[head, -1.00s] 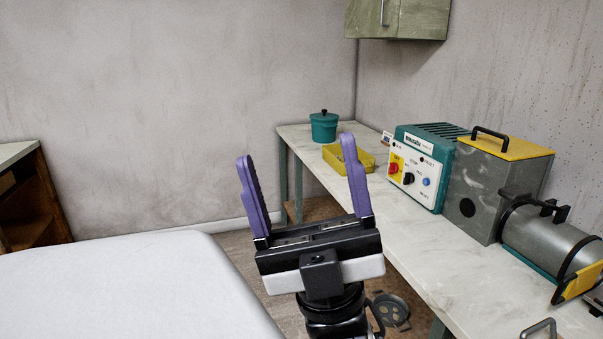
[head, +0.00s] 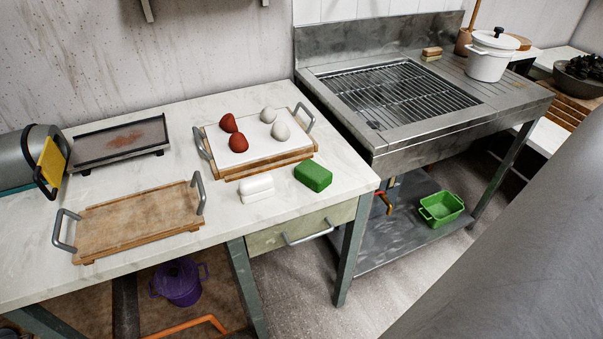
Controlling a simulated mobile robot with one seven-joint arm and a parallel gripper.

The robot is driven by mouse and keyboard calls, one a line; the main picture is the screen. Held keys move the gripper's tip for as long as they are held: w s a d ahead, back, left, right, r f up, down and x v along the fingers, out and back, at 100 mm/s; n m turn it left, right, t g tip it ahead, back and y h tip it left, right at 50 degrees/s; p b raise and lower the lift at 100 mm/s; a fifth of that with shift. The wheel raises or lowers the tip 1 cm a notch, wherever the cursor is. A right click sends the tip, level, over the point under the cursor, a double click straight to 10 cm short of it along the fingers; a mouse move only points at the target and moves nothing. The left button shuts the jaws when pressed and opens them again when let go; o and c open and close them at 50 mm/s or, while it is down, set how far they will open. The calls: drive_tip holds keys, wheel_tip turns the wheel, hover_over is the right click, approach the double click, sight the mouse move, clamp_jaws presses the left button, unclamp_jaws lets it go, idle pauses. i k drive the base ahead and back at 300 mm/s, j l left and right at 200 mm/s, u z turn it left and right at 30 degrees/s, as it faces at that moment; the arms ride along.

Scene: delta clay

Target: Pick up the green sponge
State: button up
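The green sponge (head: 313,177) is a small block lying on the pale worktop (head: 350,182) near its front right corner. It is to the right of a white block (head: 257,188) and in front of a wooden tray with clay-like pieces, apart from both. My gripper is not in the head view now. A large grey surface, out of focus, fills the lower right corner; I cannot tell what it is.
The tray with red and white pieces (head: 262,162) stands behind the sponge. An empty wooden tray (head: 135,224) and a dark plate (head: 120,143) lie to the left. A metal sink unit (head: 420,140) with a grate adjoins on the right. A green tub (head: 441,208) sits on its lower shelf.

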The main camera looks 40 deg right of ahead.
sight(314, 176)
drive_tip(key=z, duration=1.25)
drive_tip(key=j+z, duration=0.1)
drive_tip(key=z, duration=0.25)
drive_tip(key=j+z, duration=0.1)
drive_tip(key=z, duration=0.25)
drive_tip(key=j+z, duration=0.1)
drive_tip(key=z, duration=0.3)
drive_tip(key=k+j, duration=0.1)
drive_tip(key=j, duration=0.25)
drive_tip(key=k+j, duration=0.1)
drive_tip(key=j, duration=0.25)
drive_tip(key=k+j, duration=0.1)
drive_tip(key=j, duration=0.25)
drive_tip(key=i+j, duration=0.25)
drive_tip(key=j, duration=0.15)
drive_tip(key=i, duration=0.15)
